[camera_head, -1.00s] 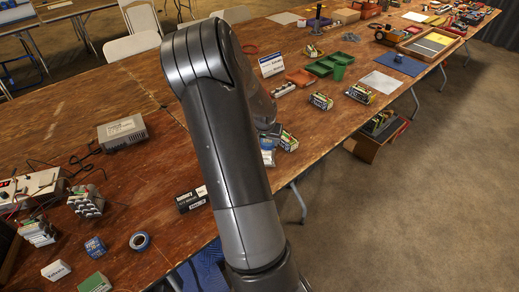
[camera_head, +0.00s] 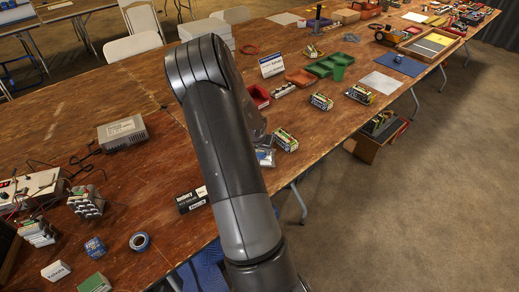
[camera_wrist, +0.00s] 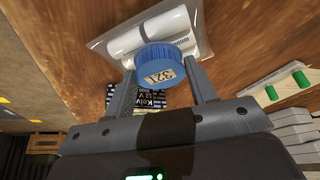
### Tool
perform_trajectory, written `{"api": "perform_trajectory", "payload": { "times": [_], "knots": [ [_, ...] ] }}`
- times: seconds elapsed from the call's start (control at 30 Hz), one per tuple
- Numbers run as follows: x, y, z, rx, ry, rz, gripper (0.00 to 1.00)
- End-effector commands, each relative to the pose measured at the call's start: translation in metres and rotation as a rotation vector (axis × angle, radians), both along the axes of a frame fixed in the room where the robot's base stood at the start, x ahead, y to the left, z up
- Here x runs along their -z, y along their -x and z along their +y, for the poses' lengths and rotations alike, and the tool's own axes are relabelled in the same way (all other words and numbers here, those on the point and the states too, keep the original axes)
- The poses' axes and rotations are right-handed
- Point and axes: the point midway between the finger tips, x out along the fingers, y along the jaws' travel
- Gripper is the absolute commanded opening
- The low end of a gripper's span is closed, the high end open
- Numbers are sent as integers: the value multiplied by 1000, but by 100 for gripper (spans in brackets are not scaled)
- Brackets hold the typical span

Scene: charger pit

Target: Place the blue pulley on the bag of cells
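The blue pulley (camera_wrist: 161,66), a ribbed round piece with a pale label, sits between the fingertips of my gripper (camera_wrist: 160,82) in the wrist view. Both fingers appear to touch its sides. Just beyond it lies the bag of cells (camera_wrist: 125,41), a clear bag with white cylinders, on the wooden table. The pulley overlaps the bag's near edge in this view; I cannot tell whether they touch. In the head view the bag (camera_head: 265,157) shows beside my arm, while my gripper and the pulley are hidden behind the arm.
A dark printed box (camera_wrist: 150,102) lies under the gripper in the wrist view. A battery pack (camera_head: 285,140) stands right of the bag, and a red bin (camera_head: 258,96) lies behind. A black box (camera_head: 191,200) is at the left. The table's front edge is close.

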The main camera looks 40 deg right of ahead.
Motion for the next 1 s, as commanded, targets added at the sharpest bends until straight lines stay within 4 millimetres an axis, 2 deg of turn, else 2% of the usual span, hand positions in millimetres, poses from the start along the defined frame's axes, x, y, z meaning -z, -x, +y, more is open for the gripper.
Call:
{"api": "perform_trajectory", "payload": {
  "times": [0.03,0.23,0.57,0.67,1.0],
  "knots": [
    [0,0,0,0,0,0,56],
    [-1,0,0,0,0,0,72],
    [-4,0,1,0,-1,-1,72],
    [-15,1,5,-4,0,-1,72],
    [-74,14,25,-5,0,-3,72]
  ]
}}
